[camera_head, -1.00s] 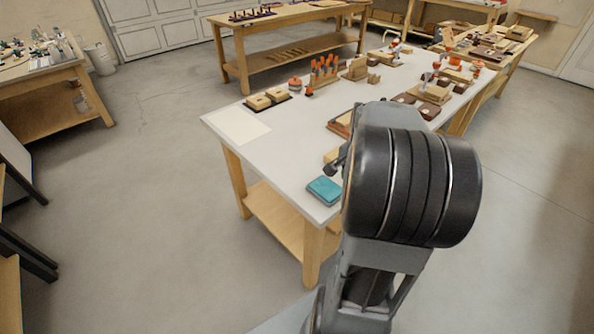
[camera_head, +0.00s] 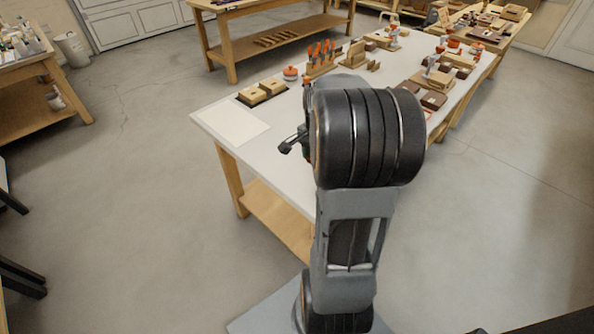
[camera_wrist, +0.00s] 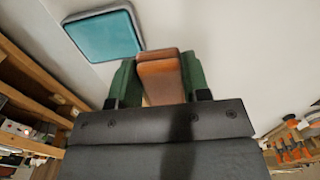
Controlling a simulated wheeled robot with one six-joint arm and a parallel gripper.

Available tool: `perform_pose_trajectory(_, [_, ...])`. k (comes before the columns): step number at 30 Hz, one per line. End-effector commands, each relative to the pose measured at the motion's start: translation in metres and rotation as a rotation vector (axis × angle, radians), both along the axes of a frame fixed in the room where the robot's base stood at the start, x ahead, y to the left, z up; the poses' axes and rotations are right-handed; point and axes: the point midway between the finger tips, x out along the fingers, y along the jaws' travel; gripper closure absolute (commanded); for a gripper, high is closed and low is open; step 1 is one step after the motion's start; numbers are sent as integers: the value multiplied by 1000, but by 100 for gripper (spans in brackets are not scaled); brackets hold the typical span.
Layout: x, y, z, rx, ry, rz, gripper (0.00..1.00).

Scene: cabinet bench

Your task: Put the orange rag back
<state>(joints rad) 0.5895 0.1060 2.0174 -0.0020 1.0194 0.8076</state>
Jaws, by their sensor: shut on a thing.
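In the wrist view my gripper (camera_wrist: 160,68) has its two green fingers closed on an orange-brown folded piece (camera_wrist: 163,80), which looks like the orange rag. The rag sticks out a little past the fingertips. A teal, rounded pad or cloth with a grey rim (camera_wrist: 104,36) lies on the pale tabletop beside the rag, up and to the left in the wrist view.
The white bench (camera_head: 262,151) holds a pale flat sheet (camera_head: 230,124) at its left corner. Two wooden blocks (camera_head: 262,91), a round orange-topped item (camera_head: 290,73) and a rack of orange-handled tools (camera_head: 321,58) stand further back. Wooden pieces fill the right side.

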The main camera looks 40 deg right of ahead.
Motion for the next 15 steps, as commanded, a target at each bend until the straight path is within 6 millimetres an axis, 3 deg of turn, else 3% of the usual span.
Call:
perform_pose_trajectory(6, [29, 15, -36, 2, 2, 3, 79])
perform_pose_trajectory(15, [44, 22, -53, -1, -1, 2, 79])
